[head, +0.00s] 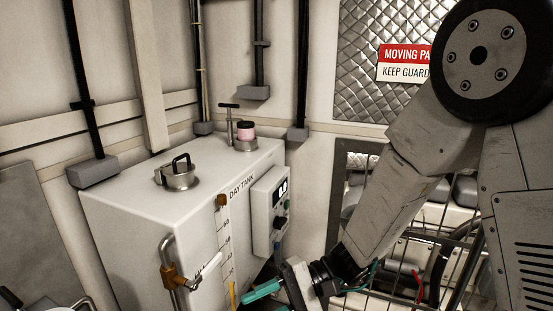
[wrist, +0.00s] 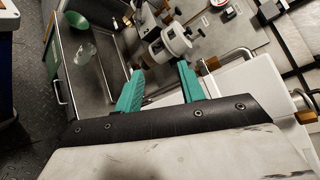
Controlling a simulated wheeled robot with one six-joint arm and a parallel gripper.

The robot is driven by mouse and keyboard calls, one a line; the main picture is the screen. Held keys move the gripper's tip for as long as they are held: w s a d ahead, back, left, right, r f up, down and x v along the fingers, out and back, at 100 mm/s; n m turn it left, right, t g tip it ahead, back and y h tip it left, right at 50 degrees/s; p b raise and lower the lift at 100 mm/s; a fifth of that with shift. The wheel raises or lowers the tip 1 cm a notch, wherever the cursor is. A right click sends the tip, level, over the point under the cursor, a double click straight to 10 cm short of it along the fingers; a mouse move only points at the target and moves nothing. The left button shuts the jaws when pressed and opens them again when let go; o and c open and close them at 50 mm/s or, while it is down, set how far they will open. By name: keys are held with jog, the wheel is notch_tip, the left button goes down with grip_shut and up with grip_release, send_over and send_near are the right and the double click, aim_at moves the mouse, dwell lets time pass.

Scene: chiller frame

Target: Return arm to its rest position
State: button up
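My gripper (wrist: 160,67) has two green fingers spread apart in the wrist view, with nothing held between them. In the head view my gripper (head: 262,291) is low, at the bottom edge, just right of the front of the white day tank (head: 140,215). One green finger shows there; the rest is partly cut off by the frame. My grey arm (head: 405,185) reaches down to it from the upper right. In the wrist view, a metal valve-like fitting (wrist: 168,48) lies beyond the fingertips; whether they touch it cannot be told.
The tank carries a lidded cap (head: 177,176), a pink-topped fitting (head: 245,131), a control box (head: 271,209) and a pipe with an orange-brown fitting (head: 172,276). A wire guard (head: 385,285) stands behind my arm. The wrist view shows a steel tray (wrist: 95,75) and dark floor at left.

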jog(key=s+d+r+t+h, duration=0.2)
jog(key=s+d+r+h, duration=0.2)
jog(key=d, duration=0.6)
jog(key=s+d+r+t+h, duration=0.3)
jog(key=s+d+r+h, duration=0.1)
jog(key=d, duration=0.5)
jog(key=s+d+r+n+t+h, duration=0.1)
jog(key=s+d+r+h, duration=0.3)
jog(key=d, duration=0.6)
jog(key=shift+d+r+t+h, duration=0.3)
jog(key=shift+r+t+h, duration=0.35)
jog(key=shift+h, duration=0.65)
jog(key=shift+f, duration=0.1)
